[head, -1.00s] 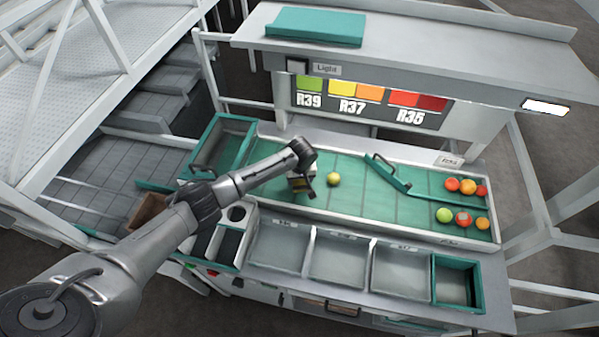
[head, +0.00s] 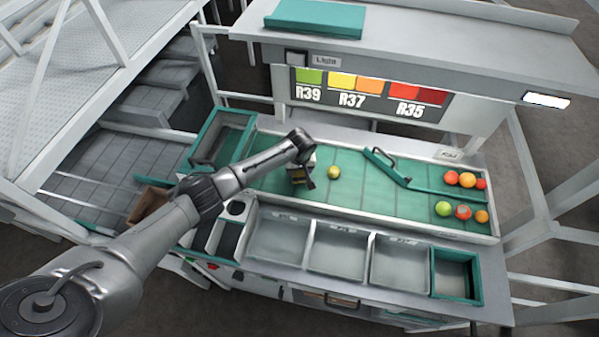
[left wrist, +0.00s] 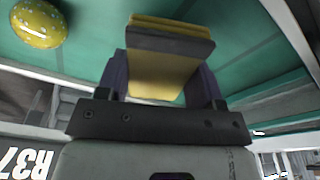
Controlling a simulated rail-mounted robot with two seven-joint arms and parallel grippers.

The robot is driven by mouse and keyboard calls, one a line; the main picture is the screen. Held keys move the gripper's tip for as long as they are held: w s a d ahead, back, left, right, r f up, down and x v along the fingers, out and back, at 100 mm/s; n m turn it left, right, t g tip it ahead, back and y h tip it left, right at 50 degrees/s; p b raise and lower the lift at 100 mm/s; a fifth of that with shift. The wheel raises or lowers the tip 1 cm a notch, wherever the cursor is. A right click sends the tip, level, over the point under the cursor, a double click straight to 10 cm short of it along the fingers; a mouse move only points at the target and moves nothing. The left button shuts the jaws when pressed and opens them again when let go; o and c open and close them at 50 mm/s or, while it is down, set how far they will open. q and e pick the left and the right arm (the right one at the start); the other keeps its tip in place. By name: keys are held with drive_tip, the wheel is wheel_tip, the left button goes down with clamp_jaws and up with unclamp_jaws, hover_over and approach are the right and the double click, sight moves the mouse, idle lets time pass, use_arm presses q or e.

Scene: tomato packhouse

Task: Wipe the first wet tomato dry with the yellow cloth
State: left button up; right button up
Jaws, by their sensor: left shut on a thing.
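The wet tomato (head: 334,172) is yellow-green and lies alone on the green belt in the head view. In the left wrist view the tomato (left wrist: 38,23), at the upper left corner, has small pale drops all over its skin. My left gripper (head: 301,181) is just left of the tomato and apart from it, low over the belt. It is shut on the yellow cloth (left wrist: 158,78), which shows between its fingers in the left wrist view, with a dark band across it. My right gripper is not in view.
Several red, orange and green tomatoes (head: 462,211) sit at the belt's right end, beyond a green angled guide (head: 387,168). Grey bins (head: 338,253) line the front, with a green-rimmed bin (head: 456,274) at right. A green-framed tray (head: 221,140) stands at left. The belt around the tomato is clear.

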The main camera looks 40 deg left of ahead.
use_arm(q)
drive_tip(key=shift+w+a+b, duration=1)
drive_tip(key=shift+a, duration=0.05)
drive_tip(key=shift+r, duration=0.15)
drive_tip(key=shift+r+p, duration=0.15)
drive_tip(key=shift+p, duration=0.2)
wheel_tip(320, 180, up, 6)
drive_tip(key=p, duration=0.6)
drive_tip(key=shift+f, duration=0.25)
drive_tip(key=shift+f, duration=0.1)
drive_tip(key=shift+f, duration=0.1)
drive_tip(key=shift+s+d+f+b, duration=0.15)
drive_tip(key=shift+s+d+f, duration=0.1)
drive_tip(key=shift+f, duration=0.6)
drive_tip(key=shift+s+d+f+b, duration=0.2)
drive_tip(key=shift+d+f, duration=0.1)
drive_tip(key=shift+f, duration=0.5)
drive_tip(key=shift+s+d+f+b, duration=0.1)
drive_tip(key=shift+s+d+f, duration=0.15)
drive_tip(key=shift+f, duration=0.6)
